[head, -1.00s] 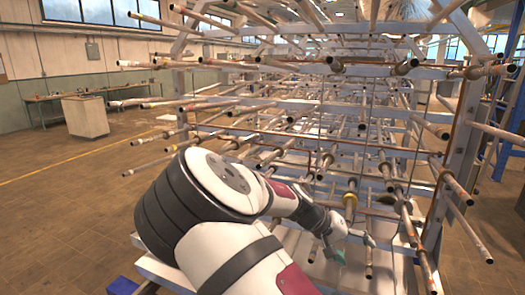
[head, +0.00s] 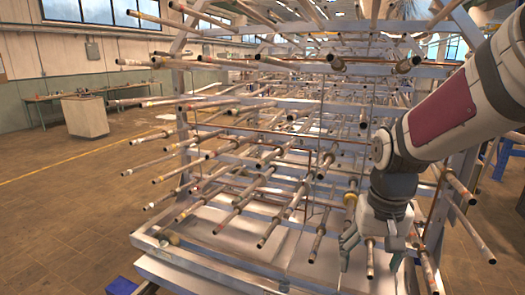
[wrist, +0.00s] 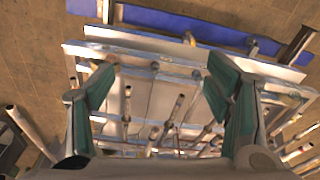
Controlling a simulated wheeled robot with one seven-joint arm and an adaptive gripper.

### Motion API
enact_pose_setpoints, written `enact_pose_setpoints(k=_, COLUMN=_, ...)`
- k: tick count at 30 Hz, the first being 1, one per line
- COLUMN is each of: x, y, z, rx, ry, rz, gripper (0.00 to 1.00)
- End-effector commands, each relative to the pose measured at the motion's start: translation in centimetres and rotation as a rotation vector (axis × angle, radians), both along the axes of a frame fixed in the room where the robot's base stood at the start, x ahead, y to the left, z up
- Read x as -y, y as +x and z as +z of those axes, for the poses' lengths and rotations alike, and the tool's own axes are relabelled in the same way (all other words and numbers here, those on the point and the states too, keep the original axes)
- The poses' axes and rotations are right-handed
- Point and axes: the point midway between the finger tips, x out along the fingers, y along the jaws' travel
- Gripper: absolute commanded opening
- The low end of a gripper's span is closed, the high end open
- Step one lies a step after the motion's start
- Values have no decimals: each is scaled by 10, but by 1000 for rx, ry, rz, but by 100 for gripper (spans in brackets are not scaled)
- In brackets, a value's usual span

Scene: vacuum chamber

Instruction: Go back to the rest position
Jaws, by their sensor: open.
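My gripper (head: 372,248) is at the right of the head view, pointing down in front of the pipe rack, with my arm reaching in from the upper right. Its fingers are apart. A pipe end shows between or behind them, and I cannot tell its depth from the head view. In the wrist view, the two green-padded fingers of my gripper (wrist: 160,85) stand wide apart with nothing held between them. The rack (head: 190,262) with its many pipes lies below and beyond the fingers there.
Many pipe ends (head: 215,228) stick out of the rack toward me, some close to my gripper. A light cabinet (head: 86,116) and a workbench stand far left. The brown floor (head: 60,220) at the left is open. A blue ladder-like frame stands at the right.

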Motion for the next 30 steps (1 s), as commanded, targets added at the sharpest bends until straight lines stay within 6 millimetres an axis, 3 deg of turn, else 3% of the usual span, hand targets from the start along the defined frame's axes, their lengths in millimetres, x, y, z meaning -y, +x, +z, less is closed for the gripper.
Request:
enact_pose_setpoints(k=6, x=-7, y=-43, z=48, rx=129, ry=69, rz=62, gripper=72)
enact_pose_setpoints(k=13, x=-13, y=-92, z=84, rx=269, ry=53, rz=131, gripper=72)
enact_pose_setpoints(k=21, x=-17, y=-135, z=99, rx=379, ry=-25, rz=180, gripper=72)
enact_pose_setpoints(k=30, x=-18, y=-143, z=100, rx=398, ry=-47, rz=190, gripper=72)
